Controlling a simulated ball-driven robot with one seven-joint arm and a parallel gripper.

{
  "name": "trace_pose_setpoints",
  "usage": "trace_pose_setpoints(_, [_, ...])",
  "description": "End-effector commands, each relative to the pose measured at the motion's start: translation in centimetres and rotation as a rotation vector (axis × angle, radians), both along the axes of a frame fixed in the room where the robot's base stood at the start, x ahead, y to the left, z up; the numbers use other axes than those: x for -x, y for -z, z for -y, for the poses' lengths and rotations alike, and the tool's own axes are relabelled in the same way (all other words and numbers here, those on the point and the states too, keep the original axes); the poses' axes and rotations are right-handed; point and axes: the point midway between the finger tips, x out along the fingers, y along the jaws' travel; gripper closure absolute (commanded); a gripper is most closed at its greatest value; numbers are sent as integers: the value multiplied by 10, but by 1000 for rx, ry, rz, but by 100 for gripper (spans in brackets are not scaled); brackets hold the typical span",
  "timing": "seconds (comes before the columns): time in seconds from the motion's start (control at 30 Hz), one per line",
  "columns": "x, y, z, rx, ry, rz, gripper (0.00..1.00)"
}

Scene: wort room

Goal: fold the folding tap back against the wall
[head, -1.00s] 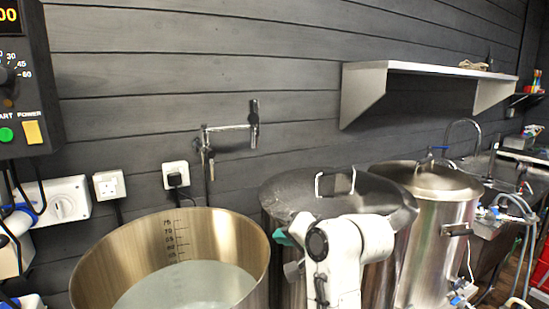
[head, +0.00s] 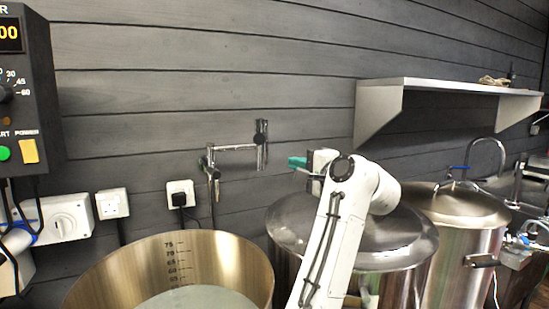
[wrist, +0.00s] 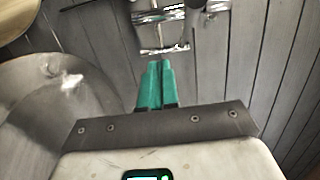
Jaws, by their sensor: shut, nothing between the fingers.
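The folding tap (head: 235,148) is a chrome double-jointed pipe on the dark plank wall, above and between the open kettle and the lidded pot. Its upright mount is at the right, its arm reaches left, and its spout hangs down at the left end. My gripper (head: 291,162), with green fingertips, is just right of the mount in the head view. In the wrist view, my gripper's green fingers (wrist: 154,64) are shut and empty. They point at the chrome tap (wrist: 163,36), close to it; I cannot tell whether they touch.
The open kettle (head: 95,285) with a level scale holds liquid below the tap. The lidded steel pot (head: 410,240) stands beneath my arm, with another lidded vessel (head: 470,220) to its right. A shelf (head: 450,87), sockets (head: 112,203) and a control box (head: 35,110) are on the wall.

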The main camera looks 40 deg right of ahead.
Motion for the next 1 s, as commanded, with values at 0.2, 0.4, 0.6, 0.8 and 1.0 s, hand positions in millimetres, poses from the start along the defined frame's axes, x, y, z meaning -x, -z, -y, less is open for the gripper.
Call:
trace_pose_setpoints(0.2, [-40, -2, -1, 1, -3, -2, 100])
trace_pose_setpoints(0.4, [-58, -1, -15, 1, 0, -1, 100])
trace_pose_setpoints(0.6, [-64, 0, -20, 1, 1, 0, 100])
trace_pose_setpoints(0.8, [-64, 0, -20, 1, 1, 0, 100])
trace_pose_setpoints(1.0, [-65, 0, -22, 1, 5, 0, 100])
